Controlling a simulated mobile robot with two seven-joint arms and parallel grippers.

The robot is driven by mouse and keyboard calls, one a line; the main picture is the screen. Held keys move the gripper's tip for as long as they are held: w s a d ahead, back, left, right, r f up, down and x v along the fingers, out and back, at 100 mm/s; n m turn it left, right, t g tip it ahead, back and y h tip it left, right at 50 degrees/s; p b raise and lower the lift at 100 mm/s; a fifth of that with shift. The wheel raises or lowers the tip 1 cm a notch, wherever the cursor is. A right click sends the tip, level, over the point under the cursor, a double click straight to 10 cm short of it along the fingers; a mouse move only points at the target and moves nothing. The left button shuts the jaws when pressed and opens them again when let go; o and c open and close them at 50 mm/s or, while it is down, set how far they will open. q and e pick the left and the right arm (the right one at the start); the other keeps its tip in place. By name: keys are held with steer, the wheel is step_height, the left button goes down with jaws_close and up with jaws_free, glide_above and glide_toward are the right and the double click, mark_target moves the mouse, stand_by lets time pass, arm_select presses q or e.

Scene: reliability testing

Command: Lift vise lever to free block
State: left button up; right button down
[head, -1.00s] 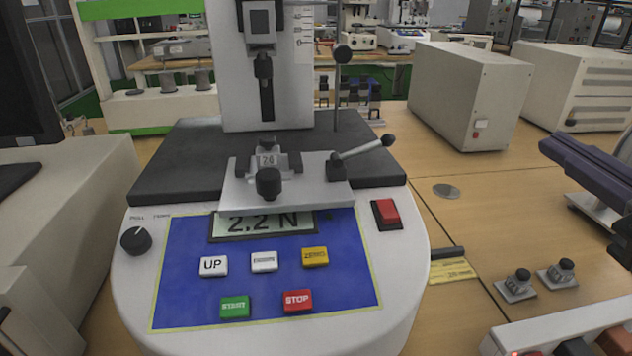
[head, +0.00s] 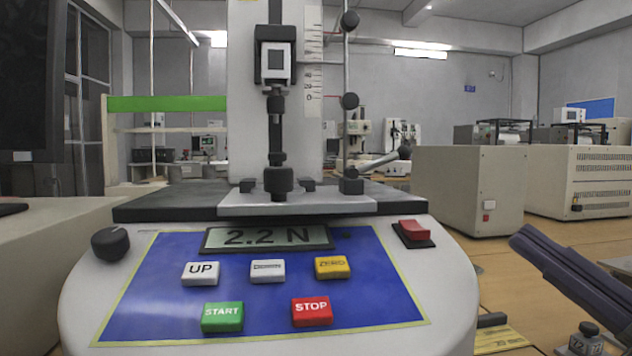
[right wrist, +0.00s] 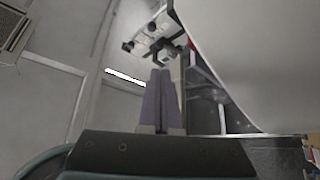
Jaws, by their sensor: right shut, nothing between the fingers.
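The vise (head: 297,205) sits on the test stand's dark platform, below the vertical force probe (head: 276,105). Its dark round front knob (head: 278,184) faces me and hides most of what is between the jaws; I cannot make out the block. The vise lever (head: 378,163) slants up to the right and ends in a dark ball knob (head: 404,152). My right gripper (head: 518,237) is at the right, apart from the lever and lower. Its purple fingers are together and empty, as the right wrist view also shows (right wrist: 161,80). My left gripper is out of view.
The tester's front panel has a 2.2 N display (head: 268,237), several buttons and a red rocker switch (head: 413,229). A beige box (head: 470,188) stands behind, right of the lever. A dark monitor (head: 30,80) is at the left.

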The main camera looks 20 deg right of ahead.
mark_target(409, 157)
steer(key=x, duration=1.2)
steer(key=shift+w+a+r, duration=0.1)
steer(key=shift+w+r, duration=0.05)
steer(key=shift+w, duration=0.2)
steer(key=shift+w+a+r, duration=0.1)
steer(key=shift+w+r, duration=0.15)
steer(key=shift+w, duration=0.35)
